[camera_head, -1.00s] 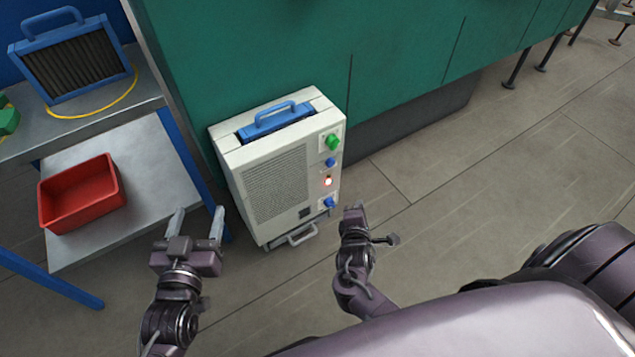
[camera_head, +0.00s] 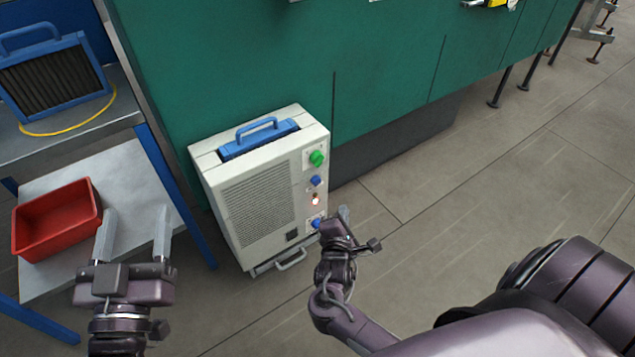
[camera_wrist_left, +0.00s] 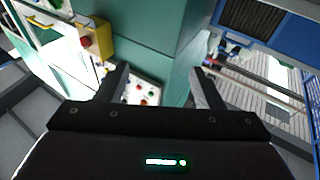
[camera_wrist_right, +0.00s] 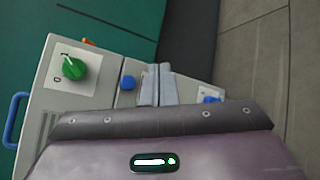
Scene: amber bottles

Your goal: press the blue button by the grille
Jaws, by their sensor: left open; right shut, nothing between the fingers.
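A white cabinet (camera_head: 205,165) with a grille (camera_head: 260,207) stands against the green wall. Its narrow control face carries a green knob (camera_head: 317,158), an upper blue control (camera_head: 316,181), a lit red-white lamp (camera_head: 315,201) and a lower blue control (camera_head: 316,223). My right gripper (camera_head: 343,213) is shut and empty, close to the lower part of this face. In the right wrist view its fingers (camera_wrist_right: 157,85) appear between the upper blue control (camera_wrist_right: 127,82) and the lower one (camera_wrist_right: 210,97); contact cannot be told. My left gripper (camera_head: 137,212) is open and empty, left of the cabinet.
A red bin (camera_head: 58,222) sits on a shelf (camera_head: 125,165) at the left, near my left gripper. A blue-framed filter (camera_head: 55,80) stands above it. A blue post (camera_head: 178,190) separates the shelf from the cabinet. The floor (camera_head: 470,210) to the right is clear.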

